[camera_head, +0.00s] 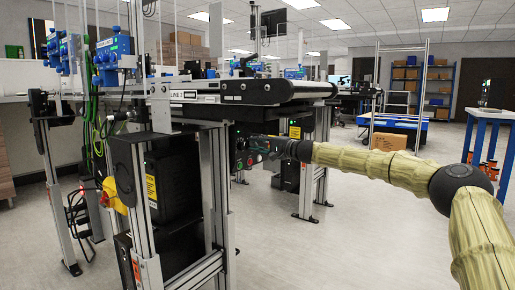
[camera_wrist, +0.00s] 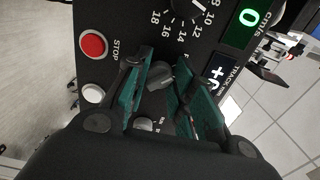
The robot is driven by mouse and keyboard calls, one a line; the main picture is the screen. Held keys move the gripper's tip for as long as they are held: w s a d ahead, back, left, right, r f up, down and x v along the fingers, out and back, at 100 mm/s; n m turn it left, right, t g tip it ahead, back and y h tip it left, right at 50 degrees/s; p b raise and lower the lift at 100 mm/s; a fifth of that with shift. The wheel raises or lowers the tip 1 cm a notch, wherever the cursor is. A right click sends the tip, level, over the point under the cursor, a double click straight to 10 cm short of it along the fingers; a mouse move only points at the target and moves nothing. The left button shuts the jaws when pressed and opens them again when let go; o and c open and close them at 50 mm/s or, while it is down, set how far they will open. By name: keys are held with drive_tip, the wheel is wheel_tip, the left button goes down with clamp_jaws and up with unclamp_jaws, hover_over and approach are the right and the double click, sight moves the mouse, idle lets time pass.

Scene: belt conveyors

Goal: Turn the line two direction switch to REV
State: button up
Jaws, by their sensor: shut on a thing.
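In the wrist view, my gripper (camera_wrist: 158,82) has its two green-padded fingers on either side of a dark switch knob (camera_wrist: 160,76) on the black control panel (camera_wrist: 112,18), shut on it. The fingers hide most of the lettering around this knob, so I cannot read its setting. A second small knob (camera_wrist: 145,124) shows lower down between the fingers. In the head view, my gripper (camera_head: 262,150) reaches from the right to the panel below the conveyor marked LINE 2 (camera_head: 300,88). The knob itself is too small to make out there.
Metal conveyor legs (camera_head: 215,180) stand left of my gripper. Open floor lies to the right.

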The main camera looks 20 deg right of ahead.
idle(0.5)
drive_tip(key=o, duration=1)
drive_tip(key=shift+o, duration=0.2)
drive_tip(key=v, duration=1.2)
drive_tip(key=shift+f, duration=0.1)
